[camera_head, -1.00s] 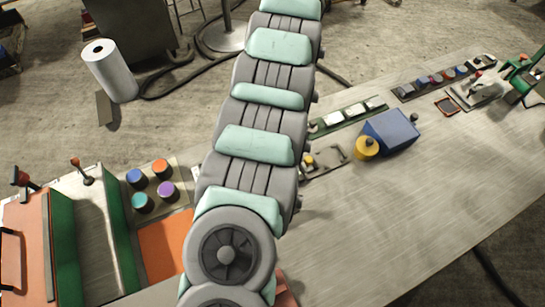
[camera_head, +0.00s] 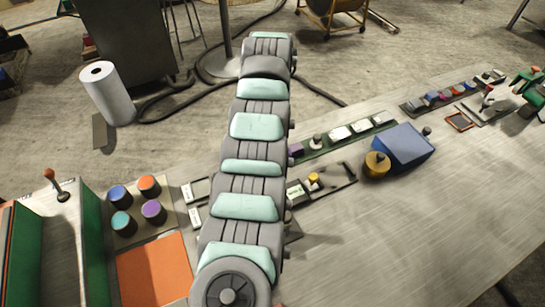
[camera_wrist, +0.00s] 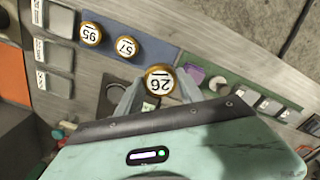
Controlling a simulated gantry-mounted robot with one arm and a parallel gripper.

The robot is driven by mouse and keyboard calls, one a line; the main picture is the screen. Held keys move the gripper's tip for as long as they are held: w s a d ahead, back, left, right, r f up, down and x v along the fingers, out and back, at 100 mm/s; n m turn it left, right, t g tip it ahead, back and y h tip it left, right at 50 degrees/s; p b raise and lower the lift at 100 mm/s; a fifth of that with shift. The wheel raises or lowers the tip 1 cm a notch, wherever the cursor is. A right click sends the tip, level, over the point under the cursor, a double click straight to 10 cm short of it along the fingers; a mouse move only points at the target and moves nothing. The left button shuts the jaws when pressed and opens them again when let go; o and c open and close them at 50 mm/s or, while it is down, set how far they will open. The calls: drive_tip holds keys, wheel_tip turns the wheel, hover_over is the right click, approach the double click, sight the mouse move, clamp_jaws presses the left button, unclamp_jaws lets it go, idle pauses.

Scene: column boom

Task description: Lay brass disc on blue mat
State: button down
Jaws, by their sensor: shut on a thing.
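A brass disc (camera_wrist: 160,80) with a white face marked 26 is held between the fingertips of my gripper (camera_wrist: 161,88) in the wrist view. The blue mat (camera_wrist: 158,52) lies just beyond it, and the held disc overlaps the mat's near edge in the picture. I cannot tell the disc's height above the surface. Two more brass discs, marked 95 (camera_wrist: 91,34) and 57 (camera_wrist: 127,46), lie on the mat. In the head view, my arm hides the gripper, the held disc and the mat.
A dark plate with a round recess (camera_wrist: 117,95) is left of the fingers. Grey blocks (camera_wrist: 60,54) stand farther left. A green strip with white blocks (camera_head: 340,133) lies right of my arm. The bench's right front is clear.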

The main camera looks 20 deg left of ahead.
wheel_tip(320, 180, down, 8)
drive_tip(key=shift+b, duration=0.45)
drive_tip(key=shift+f+b, duration=1.05)
drive_tip(key=shift+f, duration=0.45)
drive_tip(key=shift+f, duration=0.15)
drive_tip(key=c, duration=0.7)
unclamp_jaws()
drive_tip(key=shift+c, duration=0.2)
wheel_tip(320, 180, up, 12)
drive_tip(key=p, duration=0.3)
